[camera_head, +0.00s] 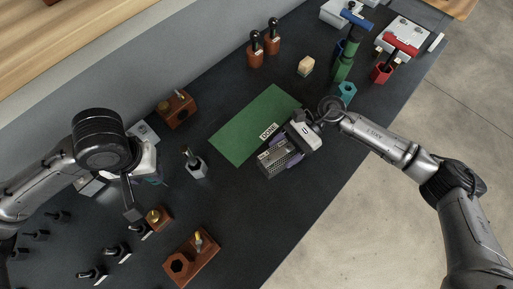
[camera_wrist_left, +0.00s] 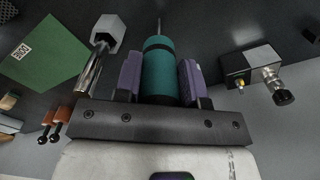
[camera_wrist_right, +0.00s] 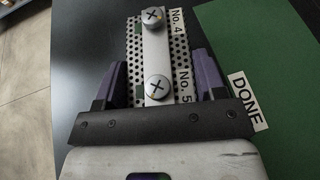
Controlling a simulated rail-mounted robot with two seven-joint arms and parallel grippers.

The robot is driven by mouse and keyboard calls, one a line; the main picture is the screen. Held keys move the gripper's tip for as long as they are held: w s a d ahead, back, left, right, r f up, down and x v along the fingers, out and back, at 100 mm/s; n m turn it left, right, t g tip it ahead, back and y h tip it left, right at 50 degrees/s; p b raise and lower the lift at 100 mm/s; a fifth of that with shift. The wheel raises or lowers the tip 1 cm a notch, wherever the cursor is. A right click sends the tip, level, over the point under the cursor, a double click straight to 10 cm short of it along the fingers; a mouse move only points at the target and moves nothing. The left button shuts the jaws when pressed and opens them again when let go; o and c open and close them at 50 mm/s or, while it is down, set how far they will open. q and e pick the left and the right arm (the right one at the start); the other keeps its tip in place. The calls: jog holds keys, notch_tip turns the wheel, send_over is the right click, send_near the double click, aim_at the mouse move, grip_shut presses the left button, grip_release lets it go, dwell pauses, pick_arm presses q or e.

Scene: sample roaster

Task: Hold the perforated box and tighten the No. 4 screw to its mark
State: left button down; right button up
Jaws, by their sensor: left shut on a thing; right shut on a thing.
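The perforated box (camera_wrist_right: 180,60) is between the purple fingers of my right gripper (camera_wrist_right: 158,85), which is shut on it. In the head view the box (camera_head: 280,159) sits at the near right edge of the green mat. The No. 4 screw (camera_wrist_right: 152,17) and the No. 5 screw (camera_wrist_right: 158,87), both cross-slotted, are on its pale strip; no mark on them can be made out. My left gripper (camera_wrist_left: 160,78) is shut on a teal-handled tool (camera_wrist_left: 160,62) with a thin shaft pointing away. In the head view it is far left of the box, mostly hidden by my wrist.
The green mat (camera_head: 250,122) is clear, with a DONE label (camera_head: 268,131) at its edge. A grey hexagonal holder with a metal rod (camera_head: 195,163) stands between my left gripper and the box. Brown blocks (camera_head: 192,258) and several small tools lie at near left. Coloured tools stand at far right.

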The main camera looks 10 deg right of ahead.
pick_arm(q)
jog(key=w+d+r+m, duration=0.4)
jog(key=w+d, duration=0.3)
jog(key=w, duration=0.1)
jog(key=s+d+r+m, duration=0.3)
jog(key=d+r+m, duration=0.1)
jog(key=d, duration=0.6)
jog(key=s+d+r+m, duration=0.3)
jog(key=d+m, duration=0.4)
jog(key=d, duration=0.2)
jog(key=shift+d+r, duration=0.35)
jog(key=shift+d, duration=0.05)
jog(key=shift+f, duration=0.15)
jog(key=shift+f, duration=2.25)
jog(key=shift+f, duration=1.1)
jog(key=shift+m, duration=0.4)
